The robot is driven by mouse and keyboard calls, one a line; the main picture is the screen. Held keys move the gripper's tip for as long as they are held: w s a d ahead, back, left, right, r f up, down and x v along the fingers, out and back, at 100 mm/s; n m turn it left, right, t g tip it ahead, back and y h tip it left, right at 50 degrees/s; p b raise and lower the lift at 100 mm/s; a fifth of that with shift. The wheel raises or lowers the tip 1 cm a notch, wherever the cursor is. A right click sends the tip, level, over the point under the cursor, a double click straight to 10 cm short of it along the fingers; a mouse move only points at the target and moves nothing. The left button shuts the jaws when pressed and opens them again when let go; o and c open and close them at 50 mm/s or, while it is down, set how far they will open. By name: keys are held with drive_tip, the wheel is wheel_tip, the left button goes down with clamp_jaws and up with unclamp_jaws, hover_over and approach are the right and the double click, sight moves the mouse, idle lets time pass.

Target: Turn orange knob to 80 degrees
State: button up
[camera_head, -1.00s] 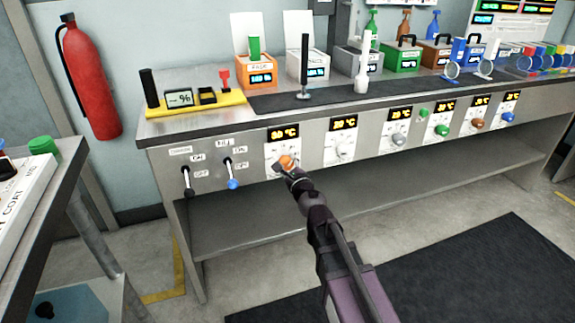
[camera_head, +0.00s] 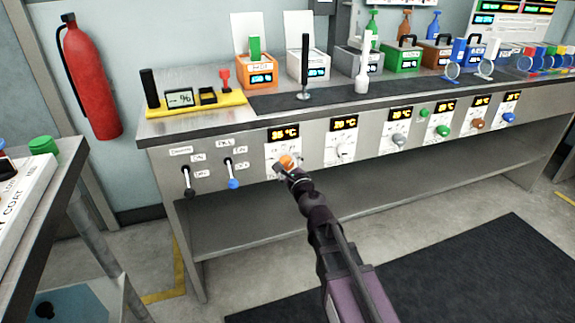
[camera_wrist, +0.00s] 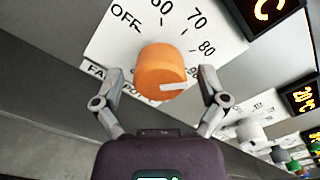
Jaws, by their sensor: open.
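The orange knob (camera_head: 287,162) sits on a white dial plate on the bench front, below a display with amber digits (camera_head: 283,132). In the wrist view the knob (camera_wrist: 161,68) is close, with a white pointer mark on its lower right, toward the 90 side. The dial (camera_wrist: 190,38) shows OFF, 60, 70, 80 and a partly hidden 90. My gripper (camera_wrist: 160,74) is open, with one finger on each side of the knob. Contact is not clear. In the head view my gripper (camera_head: 292,171) is at the knob and covers part of its plate.
A white knob (camera_head: 344,151) with its own display is to the right, followed by several other coloured knobs. Two levers, one black (camera_head: 187,180) and one blue (camera_head: 232,183), are to the left. The bench top (camera_head: 205,126) overhangs the panel; the floor in front is open.

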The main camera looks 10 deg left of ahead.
drive_tip(key=v, duration=0.7)
drive_tip(key=shift+s, duration=0.15)
drive_tip(key=shift+d, duration=0.1)
idle(0.3)
drive_tip(key=s+d+f+n+g+h, duration=0.2)
drive_tip(key=s+d+f+n+g, duration=0.3)
drive_tip(key=d+f+n+g, duration=0.9)
drive_tip(key=s+d+f+n+g+h, duration=0.1)
drive_tip(key=s+d+f+n+h, duration=0.1)
drive_tip(key=s+d+n+h, duration=0.35)
drive_tip(key=s+d+f+n+g+h, duration=0.1)
drive_tip(key=s+d+f+n+h, duration=0.1)
drive_tip(key=d, duration=0.6)
wheel_tip(320, 180, up, 38)
drive_tip(key=p, duration=3.8)
drive_tip(key=shift+p, duration=0.4)
